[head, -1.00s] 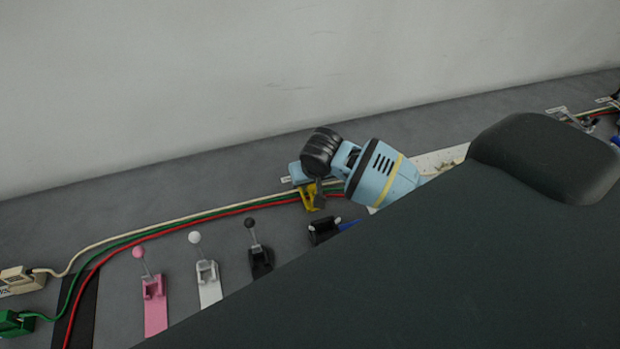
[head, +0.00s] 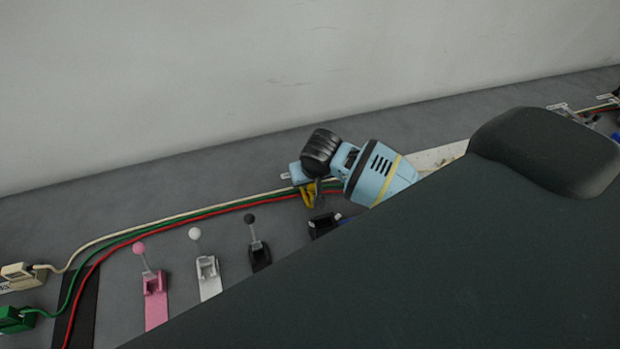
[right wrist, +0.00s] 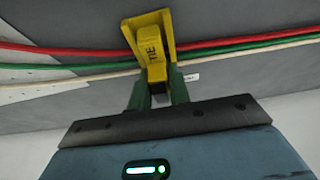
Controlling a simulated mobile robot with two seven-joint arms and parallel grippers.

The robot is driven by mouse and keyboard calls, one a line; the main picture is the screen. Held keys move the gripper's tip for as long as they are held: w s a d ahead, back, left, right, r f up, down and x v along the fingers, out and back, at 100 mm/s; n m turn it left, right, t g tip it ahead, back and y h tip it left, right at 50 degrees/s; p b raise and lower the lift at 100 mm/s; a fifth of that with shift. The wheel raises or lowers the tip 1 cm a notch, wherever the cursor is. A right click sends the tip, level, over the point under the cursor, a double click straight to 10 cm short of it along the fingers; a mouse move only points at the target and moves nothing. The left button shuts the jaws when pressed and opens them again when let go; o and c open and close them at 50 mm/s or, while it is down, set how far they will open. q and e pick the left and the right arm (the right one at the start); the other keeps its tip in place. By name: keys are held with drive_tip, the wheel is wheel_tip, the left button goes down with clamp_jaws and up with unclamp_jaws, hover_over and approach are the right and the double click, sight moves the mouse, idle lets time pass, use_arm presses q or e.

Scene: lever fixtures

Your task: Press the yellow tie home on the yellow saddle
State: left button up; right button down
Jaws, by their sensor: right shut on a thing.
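The yellow tie (right wrist: 153,62), a block marked TIE, sits at the yellow saddle (right wrist: 162,18) in the right wrist view, with the cables running across there. My right gripper (right wrist: 157,88) is shut on the tie's near end with its green fingers. In the head view my right gripper (head: 318,198) is over the cables, and a bit of yellow (head: 308,197) shows beside it; saddle and tie cannot be told apart there. Whether the tie is fully seated is hidden. My left gripper is not in view.
Red, green and cream cables (head: 180,220) run from plugs at the left to the saddle. Pink (head: 154,290), white (head: 207,275) and black (head: 259,255) lever fixtures stand in front. Another black fixture (head: 322,224) is close to my gripper. The wall is behind.

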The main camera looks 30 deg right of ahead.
drive_tip(key=c, duration=1.2)
unclamp_jaws()
drive_tip(key=shift+c, duration=0.2)
drive_tip(key=shift+o, duration=0.4)
drive_tip(key=o, duration=0.4)
drive_tip(key=shift+r, duration=0.15)
drive_tip(key=shift+r, duration=3.35)
